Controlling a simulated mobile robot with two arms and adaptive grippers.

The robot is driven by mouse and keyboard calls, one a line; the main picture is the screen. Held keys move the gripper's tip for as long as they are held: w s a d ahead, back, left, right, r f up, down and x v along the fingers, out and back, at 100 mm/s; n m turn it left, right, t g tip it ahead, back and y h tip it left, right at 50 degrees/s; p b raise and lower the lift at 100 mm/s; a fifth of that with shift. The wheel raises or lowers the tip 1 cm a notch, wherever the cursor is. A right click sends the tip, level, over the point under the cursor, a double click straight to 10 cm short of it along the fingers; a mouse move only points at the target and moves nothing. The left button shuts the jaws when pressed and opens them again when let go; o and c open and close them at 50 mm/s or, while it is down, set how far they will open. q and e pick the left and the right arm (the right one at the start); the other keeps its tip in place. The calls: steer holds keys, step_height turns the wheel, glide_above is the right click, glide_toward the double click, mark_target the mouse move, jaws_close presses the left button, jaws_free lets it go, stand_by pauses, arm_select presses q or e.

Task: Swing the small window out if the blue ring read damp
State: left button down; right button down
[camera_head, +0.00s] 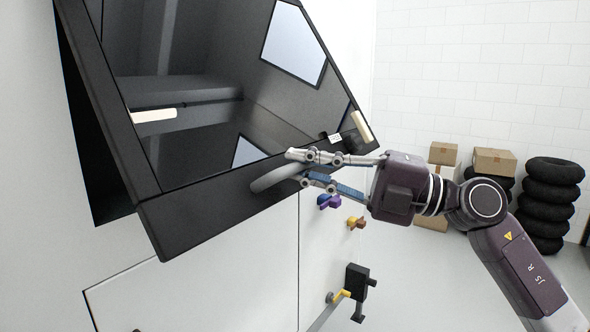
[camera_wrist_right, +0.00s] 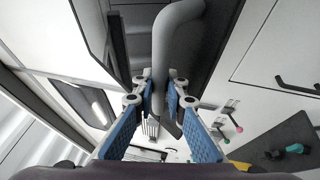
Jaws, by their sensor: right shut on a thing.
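The window (camera_head: 200,85) is a dark reflective pane in a thick black frame, in the head view. It stands swung out from the white wall, with a dark gap behind its left edge. A grey curved handle (camera_head: 272,180) sits on its lower rim. My right gripper (camera_head: 298,168) is shut on this handle; the wrist view shows the grey bar (camera_wrist_right: 178,22) running between the blue-padded fingers. I cannot make out a blue ring or its reading. My left gripper is not in view.
Below the window, a purple knob (camera_head: 328,201), an orange knob (camera_head: 356,222) and a black fitting with a yellow lever (camera_head: 357,284) project from the wall. Stacked tyres (camera_head: 548,205) and cardboard boxes (camera_head: 494,161) stand at the far right. Grey floor between is clear.

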steer(key=shift+d+r, duration=0.15)
steer(key=shift+r, duration=0.2)
steer(key=c, duration=2.3)
jaws_free()
steer(key=o, duration=0.4)
steer(key=shift+w+f, duration=0.1)
steer(key=shift+c, duration=0.2)
steer(key=shift+a+f, duration=0.1)
steer(key=shift+a, duration=0.1)
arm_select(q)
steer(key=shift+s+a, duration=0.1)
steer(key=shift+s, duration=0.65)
arm_select(e)
steer(key=v, duration=1.2)
